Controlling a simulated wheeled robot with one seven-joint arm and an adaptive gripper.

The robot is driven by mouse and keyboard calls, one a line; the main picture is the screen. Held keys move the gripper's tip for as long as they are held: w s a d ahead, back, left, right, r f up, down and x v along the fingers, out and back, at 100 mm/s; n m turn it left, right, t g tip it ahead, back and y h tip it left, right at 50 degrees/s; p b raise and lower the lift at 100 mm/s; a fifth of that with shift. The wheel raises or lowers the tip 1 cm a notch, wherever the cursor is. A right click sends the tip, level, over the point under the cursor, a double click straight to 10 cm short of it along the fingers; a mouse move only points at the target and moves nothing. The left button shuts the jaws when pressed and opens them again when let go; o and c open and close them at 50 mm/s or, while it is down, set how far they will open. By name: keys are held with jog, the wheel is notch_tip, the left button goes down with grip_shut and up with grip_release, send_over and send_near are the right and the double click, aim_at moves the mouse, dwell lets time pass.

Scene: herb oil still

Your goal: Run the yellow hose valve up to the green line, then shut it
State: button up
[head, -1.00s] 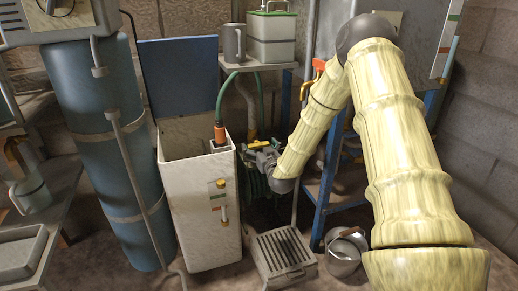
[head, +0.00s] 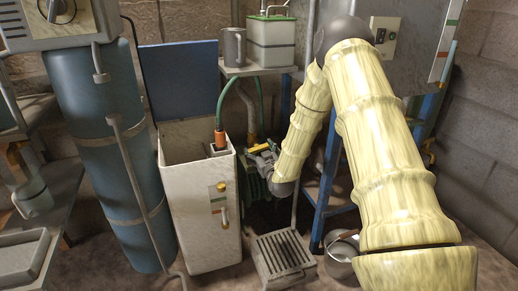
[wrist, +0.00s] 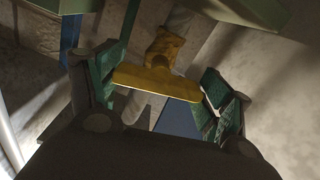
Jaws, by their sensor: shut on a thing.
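The yellow valve handle (head: 258,147) sits behind and right of the white tank (head: 195,215). My gripper (head: 262,155) is at it. In the wrist view the handle (wrist: 157,82) is a flat yellow bar lying between the two green-padded fingers of my gripper (wrist: 162,90), which is shut on it. A green hose (head: 220,100) runs down to an orange fitting (head: 220,139) at the open tank. The tank's front has a gauge (head: 224,212) with a green line (head: 217,199) and a red mark below; the liquid level is too small to tell.
A shelf holds a grey mug (head: 233,46) and a green-lidded container (head: 270,42). A blue cylinder (head: 115,150) stands left of the tank. A slatted crate (head: 282,256) and a metal bucket (head: 340,262) stand on the floor in front. A blue frame (head: 322,200) is at the right.

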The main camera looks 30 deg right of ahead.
jog(key=n+p, duration=0.4)
jog(key=n, duration=0.2)
jog(key=shift+a+r+n, duration=0.1)
jog(key=shift+r+n, duration=0.05)
jog(key=shift+n, duration=0.15)
jog(key=shift+c, duration=0.2)
jog(key=n+p, duration=0.2)
jog(key=n, duration=0.3)
jog(key=shift+n, duration=0.4)
jog(key=o, duration=1)
jog(key=shift+f, duration=0.2)
jog(key=shift+o, duration=0.2)
jog(key=shift+r, duration=0.1)
jog(key=v, duration=1.2)
jog(key=shift+c, duration=0.4)
